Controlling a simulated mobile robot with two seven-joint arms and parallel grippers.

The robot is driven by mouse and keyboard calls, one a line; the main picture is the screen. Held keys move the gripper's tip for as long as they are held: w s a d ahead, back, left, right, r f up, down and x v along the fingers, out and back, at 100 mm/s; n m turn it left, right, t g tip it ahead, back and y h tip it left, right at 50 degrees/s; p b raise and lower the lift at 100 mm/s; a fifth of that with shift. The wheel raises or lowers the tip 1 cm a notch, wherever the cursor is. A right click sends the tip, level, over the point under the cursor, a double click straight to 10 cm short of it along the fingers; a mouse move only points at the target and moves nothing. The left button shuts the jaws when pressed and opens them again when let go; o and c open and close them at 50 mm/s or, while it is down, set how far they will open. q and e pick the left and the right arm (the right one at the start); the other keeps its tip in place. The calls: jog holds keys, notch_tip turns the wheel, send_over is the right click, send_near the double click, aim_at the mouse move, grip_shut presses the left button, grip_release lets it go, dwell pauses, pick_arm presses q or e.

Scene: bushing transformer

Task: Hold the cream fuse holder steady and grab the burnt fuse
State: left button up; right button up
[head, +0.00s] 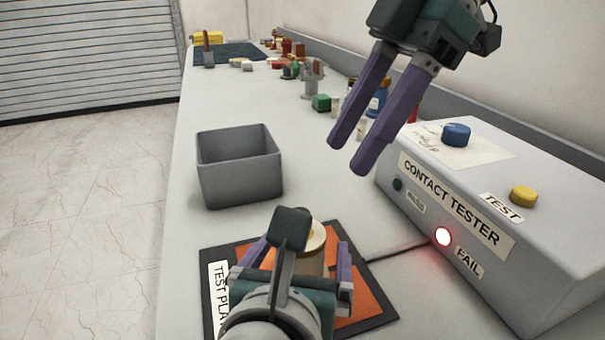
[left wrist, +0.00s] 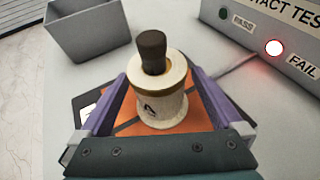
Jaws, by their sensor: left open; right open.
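The cream fuse holder (left wrist: 162,108) stands upright on the orange test plate (head: 365,298); it also shows partly in the head view (head: 314,262), behind my left gripper. The burnt fuse (left wrist: 151,52), dark brown, stands up out of the top of the holder in the left wrist view; in the head view my left gripper hides it. My left gripper (left wrist: 163,92) is open, with one purple finger on each side of the holder and gaps showing. My right gripper (head: 346,158) is open and empty, raised above the bench to the right of the grey bin.
A grey open bin (head: 238,185) stands behind the plate. The contact tester (head: 490,215) is at the right, its red FAIL lamp (head: 443,236) lit. A green block (head: 321,103), bottles and several small parts stand farther back. The bench between bin and tester is clear.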

pick_arm(q)
jog(key=shift+x, duration=1.25)
jog(key=shift+c, duration=0.4)
grip_shut()
